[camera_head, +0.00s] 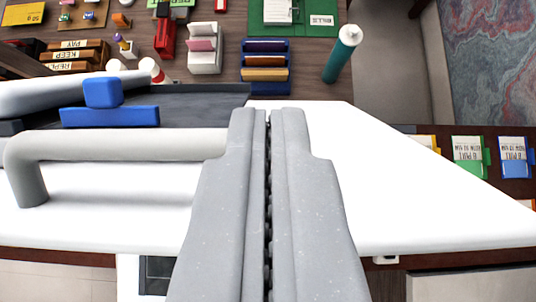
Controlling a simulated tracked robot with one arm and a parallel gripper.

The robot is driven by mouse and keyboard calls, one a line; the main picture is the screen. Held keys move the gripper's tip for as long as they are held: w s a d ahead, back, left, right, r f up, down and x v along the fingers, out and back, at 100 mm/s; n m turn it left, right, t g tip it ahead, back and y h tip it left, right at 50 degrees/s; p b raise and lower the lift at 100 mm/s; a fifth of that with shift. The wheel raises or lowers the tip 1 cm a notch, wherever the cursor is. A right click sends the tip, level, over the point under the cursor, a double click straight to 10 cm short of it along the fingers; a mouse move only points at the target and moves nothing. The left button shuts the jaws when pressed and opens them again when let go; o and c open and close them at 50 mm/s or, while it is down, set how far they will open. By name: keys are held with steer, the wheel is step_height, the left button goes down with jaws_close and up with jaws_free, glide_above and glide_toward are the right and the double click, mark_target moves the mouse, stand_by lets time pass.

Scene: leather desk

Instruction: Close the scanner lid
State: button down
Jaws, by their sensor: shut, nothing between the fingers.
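A broad white panel (400,200), seemingly the scanner lid, spans the view below and around my gripper. A pale bar handle (120,146) with a bent left end runs along its left part. The handle's right end is hidden behind my gripper. My gripper (268,115) is shut and empty, pointing away over the white panel, just right of the handle. I cannot tell whether it touches the panel. The lid's angle and the scanner base are not clear from this view.
A dark grey tray-like surface (200,100) with a blue block (108,116) lies behind the handle. Beyond are a teal cylinder (342,54), a blue rack (265,68), a red stapler-like object (165,38) and labelled wooden trays (75,55). Coloured folders (470,155) stand at right.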

steer(key=shift+w+f+b, duration=0.15)
steer(key=shift+f+b, duration=0.25)
steer(key=shift+f, duration=0.4)
steer(key=shift+s+f+b, duration=0.3)
steer(key=shift+s+f, duration=0.05)
steer(key=shift+s, duration=0.4)
steer(key=shift+s+f, duration=0.25)
steer(key=shift+s, duration=0.25)
steer(key=shift+f, duration=0.15)
